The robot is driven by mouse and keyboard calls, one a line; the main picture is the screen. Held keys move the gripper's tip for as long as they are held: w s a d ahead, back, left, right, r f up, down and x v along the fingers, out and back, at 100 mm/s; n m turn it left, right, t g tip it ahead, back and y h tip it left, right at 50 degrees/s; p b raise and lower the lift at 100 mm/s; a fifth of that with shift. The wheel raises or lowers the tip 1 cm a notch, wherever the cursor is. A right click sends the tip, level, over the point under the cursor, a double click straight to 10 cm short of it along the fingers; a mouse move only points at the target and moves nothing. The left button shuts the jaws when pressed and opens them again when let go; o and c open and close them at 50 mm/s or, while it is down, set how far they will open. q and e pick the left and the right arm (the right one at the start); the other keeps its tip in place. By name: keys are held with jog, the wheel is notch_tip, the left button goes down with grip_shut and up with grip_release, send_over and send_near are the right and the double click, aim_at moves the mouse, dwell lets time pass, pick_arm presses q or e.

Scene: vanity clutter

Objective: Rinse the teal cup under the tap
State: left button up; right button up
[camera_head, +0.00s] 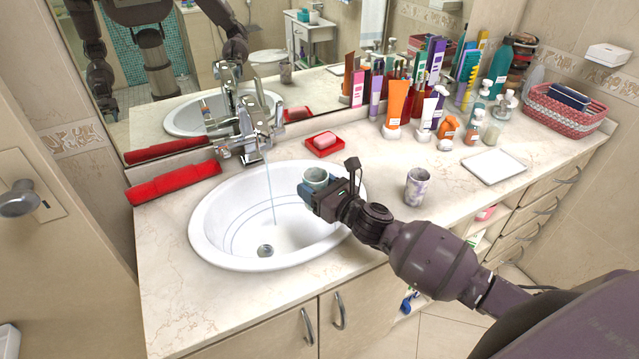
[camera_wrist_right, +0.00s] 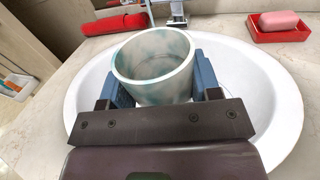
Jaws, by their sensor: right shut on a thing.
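The teal cup (camera_head: 316,177), marbled pale teal and white, is held upright in my right gripper (camera_head: 318,192) over the right part of the sink basin (camera_head: 215,247). In the right wrist view the cup (camera_wrist_right: 155,85) sits between the blue fingers of the gripper (camera_wrist_right: 160,82), and its mouth faces up. The chrome tap (camera_head: 243,125) stands behind the basin. A thin stream of water (camera_head: 270,190) falls from it toward the drain. The cup is to the right of the stream, apart from it. My left gripper is not in view.
A marbled cup (camera_head: 417,187) stands on the counter right of the basin. A pink soap in a red dish (camera_head: 325,152) lies behind the basin. A folded red cloth (camera_head: 175,184) lies left of the tap. Bottles, tubes and a woven basket (camera_head: 565,115) fill the back right.

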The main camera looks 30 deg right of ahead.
jog(key=shift+w, duration=0.35)
jog(key=shift+w+a+f, duration=0.15)
jog(key=shift+w+a, duration=0.2)
jog(key=shift+w, duration=0.15)
pick_arm(q)
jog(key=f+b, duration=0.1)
jog(key=b, duration=0.1)
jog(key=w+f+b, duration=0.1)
jog(key=b, duration=0.1)
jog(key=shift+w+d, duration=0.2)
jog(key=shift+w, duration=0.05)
pick_arm(e)
jog(key=a+f+x, duration=0.1)
jog(key=f+x, duration=0.1)
jog(key=x, duration=1)
jog(key=shift+f, duration=0.3)
jog(key=shift+s, duration=0.1)
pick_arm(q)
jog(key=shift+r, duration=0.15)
pick_arm(e)
jog(key=shift+d, duration=0.25)
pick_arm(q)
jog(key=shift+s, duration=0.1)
pick_arm(e)
jog(key=shift+w+d, duration=0.2)
jog(key=shift+d, duration=0.15)
